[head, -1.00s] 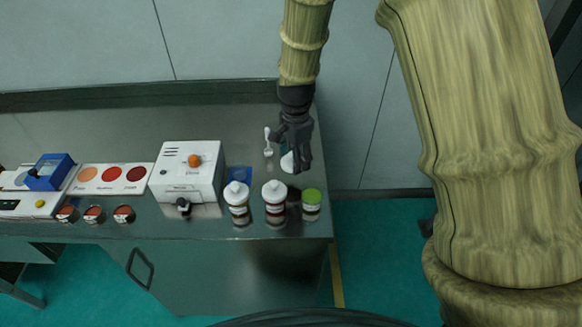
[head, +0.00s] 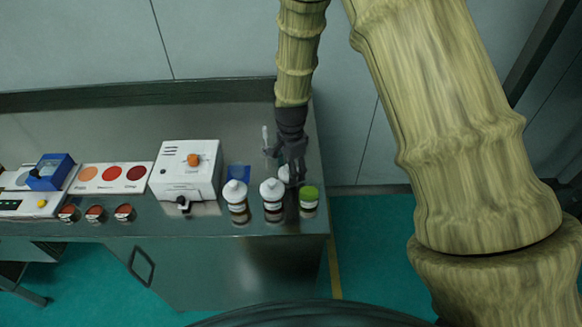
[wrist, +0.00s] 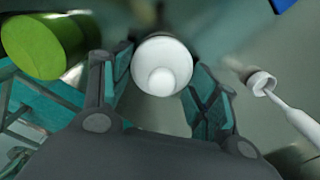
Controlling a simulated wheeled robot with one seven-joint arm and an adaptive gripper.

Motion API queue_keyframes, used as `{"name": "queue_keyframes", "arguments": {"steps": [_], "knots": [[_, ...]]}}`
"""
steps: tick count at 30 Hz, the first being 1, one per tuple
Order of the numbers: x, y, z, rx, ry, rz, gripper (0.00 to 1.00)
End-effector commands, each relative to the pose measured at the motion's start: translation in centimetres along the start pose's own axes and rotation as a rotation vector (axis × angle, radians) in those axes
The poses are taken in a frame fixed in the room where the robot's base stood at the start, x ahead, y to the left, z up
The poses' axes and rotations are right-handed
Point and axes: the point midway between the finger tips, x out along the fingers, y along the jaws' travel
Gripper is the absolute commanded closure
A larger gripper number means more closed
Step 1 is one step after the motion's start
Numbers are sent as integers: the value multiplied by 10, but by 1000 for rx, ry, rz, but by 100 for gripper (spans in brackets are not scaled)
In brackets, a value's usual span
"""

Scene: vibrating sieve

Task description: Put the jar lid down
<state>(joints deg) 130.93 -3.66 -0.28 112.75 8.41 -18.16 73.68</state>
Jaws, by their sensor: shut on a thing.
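My gripper (head: 291,172) is over the right end of the metal bench, just behind the row of jars. It is shut on a white round lid with a small knob (wrist: 163,68), which shows between the fingers in the wrist view. In the head view the lid (head: 284,173) is partly hidden by the fingers. Two jars with white knobbed tops, a left one (head: 236,203) and a middle one (head: 271,200), stand in front, beside a green-topped jar (head: 309,199). The green top (wrist: 32,46) is at the left of the wrist view. Whether the lid touches anything is unclear.
The back strip is bare.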

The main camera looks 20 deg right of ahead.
Motion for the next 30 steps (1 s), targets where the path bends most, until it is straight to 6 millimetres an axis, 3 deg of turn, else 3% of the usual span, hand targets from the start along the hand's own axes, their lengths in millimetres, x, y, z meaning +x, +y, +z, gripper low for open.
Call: {"name": "queue_keyframes", "arguments": {"steps": [5, 6, 9, 10, 23, 30], "knots": [[3, 0, 0, -1, 0, 0, 55], [3, 0, 0, -1, 0, 0, 38], [3, 0, 0, -1, 0, 0, 20], [3, 0, 0, -1, 0, 0, 18], [-2, 0, 0, 0, 0, -1, 18], [-23, -1, 0, -1, 2, -4, 18]]}}
